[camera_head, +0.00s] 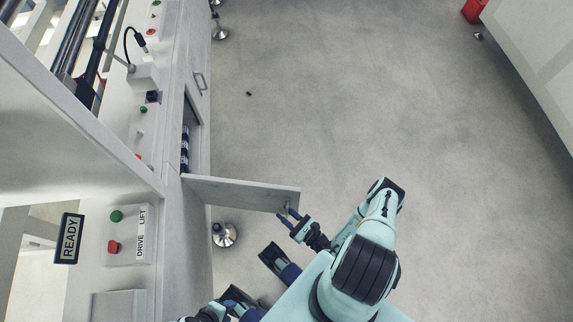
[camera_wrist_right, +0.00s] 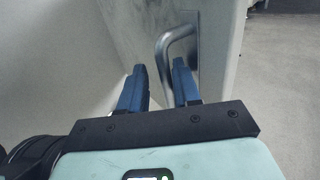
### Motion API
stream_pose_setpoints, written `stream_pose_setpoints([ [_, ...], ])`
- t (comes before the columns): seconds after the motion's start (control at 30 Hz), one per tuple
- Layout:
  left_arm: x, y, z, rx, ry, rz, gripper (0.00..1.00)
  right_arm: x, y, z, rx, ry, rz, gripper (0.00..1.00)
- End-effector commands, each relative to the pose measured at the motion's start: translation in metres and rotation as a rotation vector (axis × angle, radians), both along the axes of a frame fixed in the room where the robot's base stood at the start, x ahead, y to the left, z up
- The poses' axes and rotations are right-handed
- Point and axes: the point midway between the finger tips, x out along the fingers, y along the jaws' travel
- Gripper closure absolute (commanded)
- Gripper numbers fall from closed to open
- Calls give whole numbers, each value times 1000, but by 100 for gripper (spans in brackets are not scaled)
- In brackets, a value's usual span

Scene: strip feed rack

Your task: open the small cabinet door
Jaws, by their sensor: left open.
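The small cabinet door (camera_head: 245,191) stands swung out from the white cabinet, about square to its front. Its hinge side is at the cabinet's opening (camera_head: 194,125). The metal bar handle (camera_wrist_right: 176,45) sits near the door's free edge. My right gripper (camera_head: 293,215) is at that free end; its blue fingers (camera_wrist_right: 158,68) are apart, with the handle's bar appearing between their tips. I cannot tell whether a finger touches it. My left gripper (camera_head: 236,298) is low in the head view, away from the door, partly hidden by my own body.
Inside the opening are dark cylindrical items (camera_head: 185,148). Another closed door with a handle (camera_head: 200,82) lies farther along. A levelling foot (camera_head: 225,235) stands on the floor near the open door. The floor (camera_head: 400,110) to the right is mostly clear.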

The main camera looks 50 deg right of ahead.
Motion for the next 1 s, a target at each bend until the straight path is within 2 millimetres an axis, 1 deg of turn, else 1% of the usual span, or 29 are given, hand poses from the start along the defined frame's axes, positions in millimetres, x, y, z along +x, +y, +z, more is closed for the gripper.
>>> stream_pose_setpoints([
  [0.17, 0, 0, 0, 0, 0, 0, 57, 0, 0, 1, 0, -3, 1, 71],
  [0.27, 0, 0, 0, 0, 0, 0, 57, -9, 0, 0, 0, -1, 0, 71],
  [0.37, 0, 0, 1, 0, 0, 0, 57, -25, -1, 0, 1, 0, -3, 71],
  [0.6, 0, 0, 0, 0, 0, 0, 57, -81, -2, 0, 0, 0, -4, 71],
  [0.7, 0, 0, -1, 0, -1, 0, 57, -101, -2, 0, -1, 1, -4, 71],
  [0.83, 1, 0, -2, 1, -2, 1, 57, -120, -2, 0, 0, 0, -3, 71],
  [1.0, 1, 0, -2, 0, -3, 1, 57, -133, -2, 0, 0, -2, -2, 71],
])
